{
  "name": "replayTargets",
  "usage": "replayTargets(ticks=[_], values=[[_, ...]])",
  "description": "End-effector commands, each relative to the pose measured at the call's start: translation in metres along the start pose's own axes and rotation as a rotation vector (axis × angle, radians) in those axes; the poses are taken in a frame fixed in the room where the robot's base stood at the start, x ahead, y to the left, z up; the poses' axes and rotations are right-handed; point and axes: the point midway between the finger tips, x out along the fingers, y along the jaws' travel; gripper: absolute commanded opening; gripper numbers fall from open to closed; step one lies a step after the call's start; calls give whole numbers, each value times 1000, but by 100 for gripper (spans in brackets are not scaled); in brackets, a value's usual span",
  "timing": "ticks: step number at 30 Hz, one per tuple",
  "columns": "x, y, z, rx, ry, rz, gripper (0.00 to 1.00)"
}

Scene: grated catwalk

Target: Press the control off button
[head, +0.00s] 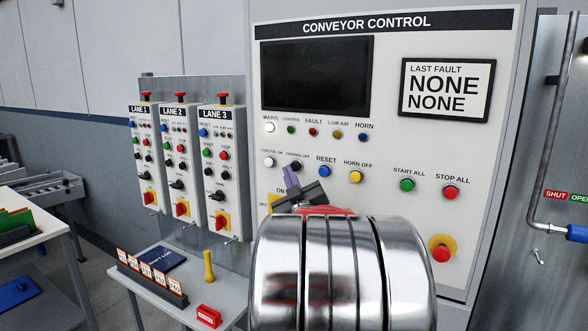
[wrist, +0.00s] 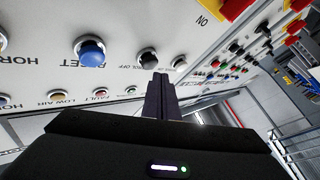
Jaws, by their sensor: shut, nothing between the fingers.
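The black control off button (head: 296,166) is on the conveyor control panel (head: 385,135), between the white control on button (head: 269,162) and the blue reset button (head: 325,172). In the wrist view the black button (wrist: 148,57) shows just beyond my fingertips, with the picture turned upside down. My gripper (head: 291,178) has its dark purple fingers together and empty, with their tips close to the button's lower left in the head view. In the wrist view my gripper (wrist: 160,78) covers part of the panel beside the button. I cannot tell whether the tips touch it.
The yellow horn off button (head: 355,177), green start all button (head: 407,185) and red stop all button (head: 451,192) lie to the right. A red emergency button (head: 441,253) sits lower. Lane boxes (head: 183,155) and a small table (head: 218,297) stand left.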

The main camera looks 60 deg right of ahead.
Motion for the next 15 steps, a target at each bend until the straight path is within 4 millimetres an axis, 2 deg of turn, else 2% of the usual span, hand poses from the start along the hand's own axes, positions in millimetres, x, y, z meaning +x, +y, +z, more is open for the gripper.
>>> replayTargets(ticks=[7,15], values=[[-3,-2,-3,0,1,0,0],[-16,-12,-12,0,1,-1,0]])
